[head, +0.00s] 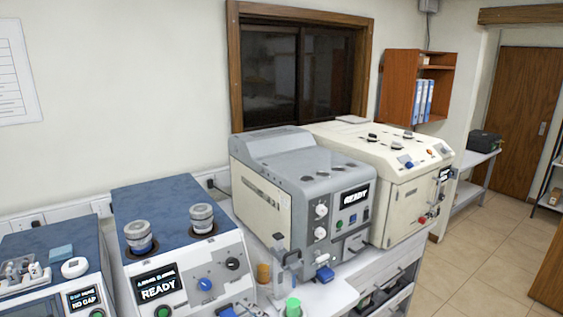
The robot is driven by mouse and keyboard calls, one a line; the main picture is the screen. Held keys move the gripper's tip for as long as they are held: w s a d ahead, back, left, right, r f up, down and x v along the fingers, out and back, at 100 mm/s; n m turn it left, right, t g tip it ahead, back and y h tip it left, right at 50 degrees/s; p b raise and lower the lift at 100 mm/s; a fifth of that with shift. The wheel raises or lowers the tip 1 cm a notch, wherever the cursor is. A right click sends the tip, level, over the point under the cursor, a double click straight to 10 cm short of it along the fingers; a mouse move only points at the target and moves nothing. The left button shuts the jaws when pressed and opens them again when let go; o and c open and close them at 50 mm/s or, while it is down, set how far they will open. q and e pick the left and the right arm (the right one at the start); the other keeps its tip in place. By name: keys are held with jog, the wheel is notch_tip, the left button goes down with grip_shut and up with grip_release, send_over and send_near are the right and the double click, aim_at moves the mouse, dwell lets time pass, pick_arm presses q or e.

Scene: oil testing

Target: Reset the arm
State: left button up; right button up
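Neither of my arms nor grippers shows in the head view. The task names no object. A grey and beige machine (268,198) with a lit READY display stands in the middle of the bench. A larger cream machine (400,190) stands to its right. On the left, a blue-topped machine (168,200), also reading READY, has two grey cylindrical containers on top: a left one (138,234) and a right one (201,216).
A machine reading NO CAP (85,299) is at far left, with small items on top. A green-capped item (292,306) and an amber cup (263,272) are at the bench front. Open tiled floor (490,245) lies right, towards a wooden door (522,110).

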jog(key=s+d+f+m+g+h, duration=0.3)
jog(key=s+d+f+m, duration=0.15)
jog(key=s+d, duration=0.55)
jog(key=s+d+f+m+g+h, duration=0.35)
jog(key=s+d+f, duration=0.25)
jog(key=s+d, duration=0.4)
jog(key=s+d+f+m+g+h, duration=0.25)
jog(key=s+d+f+m, duration=0.3)
jog(key=s+d, duration=0.45)
notch_tip(320, 180, down, 31)
jog(key=n+b, duration=0.1)
jog(key=b, duration=0.6)
pick_arm(q)
notch_tip(320, 180, down, 13)
jog(key=b, duration=0.6)
pick_arm(e)
jog(key=s+d+f+g, duration=0.1)
jog(key=s+f, duration=0.8)
jog(key=f, duration=0.3)
jog(key=s+d+f+g, duration=0.1)
jog(key=s+d+f, duration=0.1)
jog(key=s+f, duration=0.7)
notch_tip(320, 180, down, 3)
jog(key=shift+s+f, duration=0.15)
jog(key=shift+f, duration=0.05)
pick_arm(q)
jog(key=shift+f, duration=0.1)
jog(key=shift+c, duration=0.4)
